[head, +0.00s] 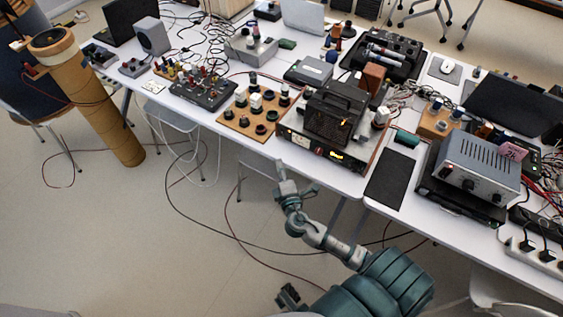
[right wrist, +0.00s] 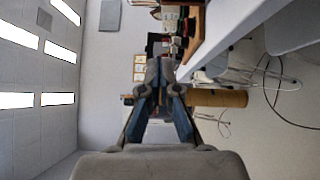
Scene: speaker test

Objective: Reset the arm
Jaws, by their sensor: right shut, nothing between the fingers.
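My right arm comes up from the bottom of the head view, and its gripper (head: 281,172) is in front of the table's front edge, with the floor behind most of the arm. In the right wrist view the two fingers of this gripper (right wrist: 161,70) are together, with nothing held between them. My left gripper does not show in either view.
A long white table (head: 338,181) carries a black-handled instrument (head: 335,118), a grey metal box (head: 478,165), a wooden board with knobs (head: 243,128) and many cables. A tall brown cylinder (head: 95,100) stands at left. Cables cross the open floor (head: 120,230).

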